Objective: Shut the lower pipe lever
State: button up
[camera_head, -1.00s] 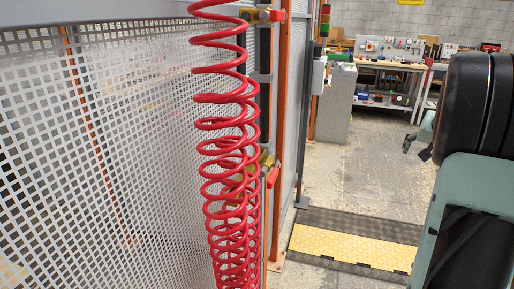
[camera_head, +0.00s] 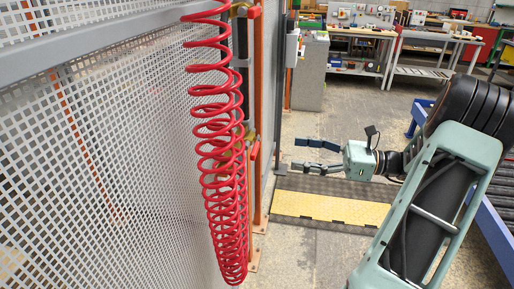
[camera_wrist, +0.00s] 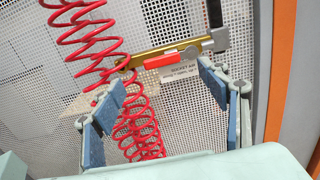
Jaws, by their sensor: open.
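The lower pipe lever (camera_head: 254,151) is a small red handle beside the dark upright pipe, partly behind the red coiled hose in the head view. In the wrist view a red lever (camera_wrist: 171,60) lies along a brass valve (camera_wrist: 205,44), ahead of the fingers and between them. It looks like the lower one. My gripper (camera_head: 304,156) is open and empty, to the right of the lower lever and apart from it. Its two blue-grey fingers also show in the wrist view (camera_wrist: 162,82). An upper red lever (camera_head: 254,12) is near the top of the head view.
The red coiled hose (camera_head: 217,125) hangs close to the pipe and passes behind the left finger in the wrist view. A perforated metal fence (camera_head: 110,150) fills the left. An orange post (camera_head: 260,205) stands by the pipe. A yellow floor plate (camera_head: 325,207) lies below my gripper.

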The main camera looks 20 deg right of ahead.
aim_at(255, 151)
jog(key=x, duration=1)
jog(key=shift+w, duration=0.1)
jog(key=shift+c, duration=0.6)
jog(key=c, duration=1.6)
jog(key=shift+o, duration=0.2)
jog(key=shift+r+p, duration=0.1)
jog(key=shift+p, duration=0.4)
jog(key=shift+c, duration=0.2)
